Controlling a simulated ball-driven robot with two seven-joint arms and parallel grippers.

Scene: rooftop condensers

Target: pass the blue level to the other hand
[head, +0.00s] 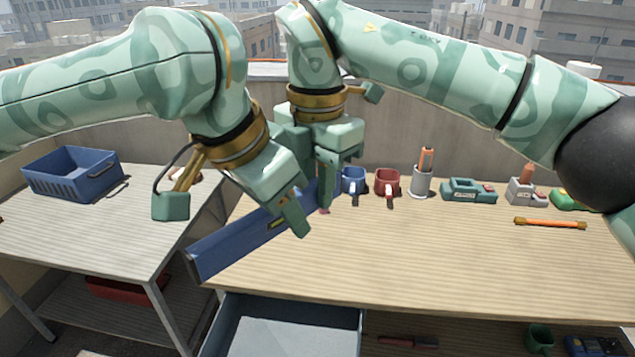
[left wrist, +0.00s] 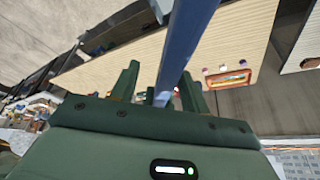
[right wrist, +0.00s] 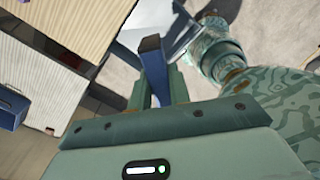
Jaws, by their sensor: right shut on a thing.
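The blue level (head: 235,243) is a long bar held tilted in the air above the front left part of the wooden workbench (head: 430,250). My right gripper (head: 326,195) is shut on its far end. My left gripper (head: 292,218) is at the level nearer its middle, with its fingers open. In the left wrist view the level (left wrist: 180,50) runs between the spread fingers of that gripper (left wrist: 160,88). In the right wrist view the level (right wrist: 152,62) stands between the fingers of my right gripper (right wrist: 160,88). My grippers hide part of the level.
A blue mug (head: 353,181), a red mug (head: 387,183), a grey holder (head: 422,182) and several tools line the bench's back. An orange-tipped rod (head: 549,223) lies at right. A blue crate (head: 72,174) sits on the left table. An open drawer (head: 285,330) juts out below.

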